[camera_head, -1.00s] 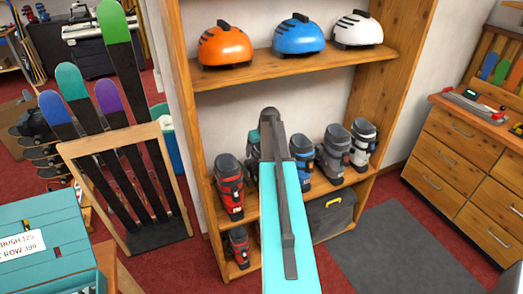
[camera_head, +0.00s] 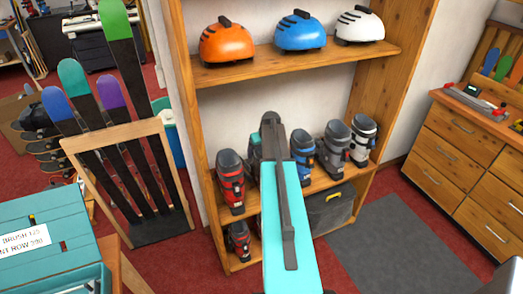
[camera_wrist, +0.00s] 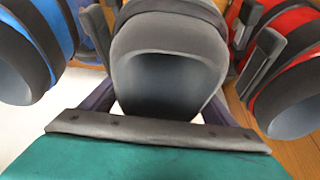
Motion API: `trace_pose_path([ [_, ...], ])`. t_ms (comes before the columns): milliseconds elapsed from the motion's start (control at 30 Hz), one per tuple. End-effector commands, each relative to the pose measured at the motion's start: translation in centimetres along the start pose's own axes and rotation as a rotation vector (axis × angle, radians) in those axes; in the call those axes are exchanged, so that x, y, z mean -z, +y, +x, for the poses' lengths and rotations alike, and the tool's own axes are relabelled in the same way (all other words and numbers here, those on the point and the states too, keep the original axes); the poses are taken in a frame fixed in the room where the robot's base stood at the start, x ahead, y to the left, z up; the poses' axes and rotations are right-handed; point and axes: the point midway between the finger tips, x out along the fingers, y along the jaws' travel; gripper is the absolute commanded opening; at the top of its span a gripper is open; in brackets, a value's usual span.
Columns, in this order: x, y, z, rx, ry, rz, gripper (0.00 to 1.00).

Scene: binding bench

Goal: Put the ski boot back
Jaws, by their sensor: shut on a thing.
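My gripper (camera_wrist: 157,104) is shut on a dark grey ski boot (camera_wrist: 168,55), whose open cuff faces the wrist camera. In the head view the held boot (camera_head: 255,147) is mostly hidden behind my turquoise arm, between the red boot (camera_head: 231,182) and the blue boot (camera_head: 302,156) of the rack's middle shelf (camera_head: 320,183). Its sole is hidden, so I cannot tell whether it touches the shelf. In the wrist view the blue boot (camera_wrist: 22,55) is at the left and the red boot (camera_wrist: 288,85) at the right, both close to the held boot.
Grey (camera_head: 336,145) and white (camera_head: 362,140) boots stand farther right on that shelf. Below are a small red boot (camera_head: 239,242) and a dark toolbox (camera_head: 331,212). A ski rack (camera_head: 130,170) stands left, drawers (camera_head: 465,165) right.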

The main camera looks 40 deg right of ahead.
Motion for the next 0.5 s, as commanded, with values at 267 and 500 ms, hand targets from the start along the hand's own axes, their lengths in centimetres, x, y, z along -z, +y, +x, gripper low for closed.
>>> trace_pose_path([
  [267, 0.0, -0.02, 0.0, 0.0, 0.0, 0.0, 0.99],
  [500, 0.0, -0.02, -0.14, 0.0, 0.0, 0.0, 0.99],
])
